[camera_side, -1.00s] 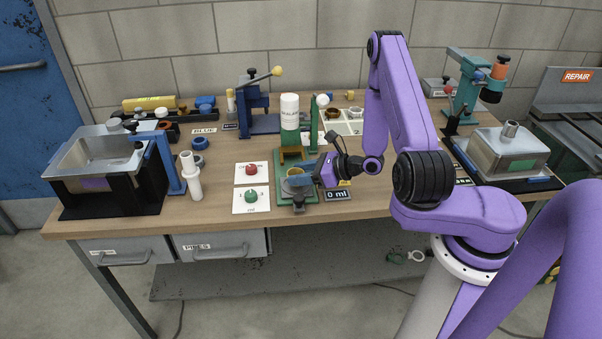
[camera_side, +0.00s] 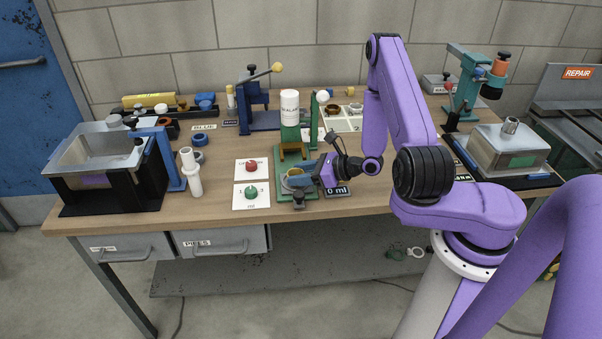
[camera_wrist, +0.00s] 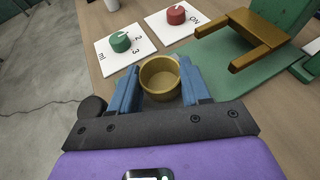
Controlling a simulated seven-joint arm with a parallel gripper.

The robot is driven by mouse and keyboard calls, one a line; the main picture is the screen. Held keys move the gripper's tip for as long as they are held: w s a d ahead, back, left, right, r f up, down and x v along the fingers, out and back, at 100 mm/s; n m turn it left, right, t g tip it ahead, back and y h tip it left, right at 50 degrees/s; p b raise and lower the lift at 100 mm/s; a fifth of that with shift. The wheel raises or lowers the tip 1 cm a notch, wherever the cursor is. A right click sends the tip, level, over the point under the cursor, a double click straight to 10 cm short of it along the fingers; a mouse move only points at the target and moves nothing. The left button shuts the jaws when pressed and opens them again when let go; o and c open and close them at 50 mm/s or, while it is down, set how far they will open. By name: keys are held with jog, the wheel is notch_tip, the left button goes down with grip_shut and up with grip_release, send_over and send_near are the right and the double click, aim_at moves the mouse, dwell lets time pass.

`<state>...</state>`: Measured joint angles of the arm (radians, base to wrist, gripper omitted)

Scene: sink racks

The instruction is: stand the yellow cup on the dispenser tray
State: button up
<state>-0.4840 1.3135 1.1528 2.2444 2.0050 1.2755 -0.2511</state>
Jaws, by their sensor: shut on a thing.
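The yellow cup (camera_wrist: 160,78) is upright and empty between the blue fingers of my gripper (camera_wrist: 161,88) in the wrist view. My gripper is shut on it. In the side view my gripper (camera_side: 299,179) hides most of the cup. The dispenser is green with a white bottle (camera_side: 290,106) on top. A brown two-armed bracket (camera_wrist: 258,42) juts from its upright, and a green plate (camera_wrist: 222,65) lies at its foot. The cup is at the front part of the plate, in front of the bracket; I cannot tell whether it touches the plate.
A red knob (camera_side: 251,168) and a green knob (camera_side: 251,193) stand on white cards left of the dispenser. A black display reading 0 ml (camera_side: 337,191) is beside my gripper. A white pipe fitting (camera_side: 192,175) and a metal tank (camera_side: 106,155) are farther left.

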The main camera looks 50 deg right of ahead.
jog(key=o, duration=1.1)
jog(key=v, duration=1.7)
jog(key=shift+s+d, duration=0.2)
jog(key=shift+a, duration=0.1)
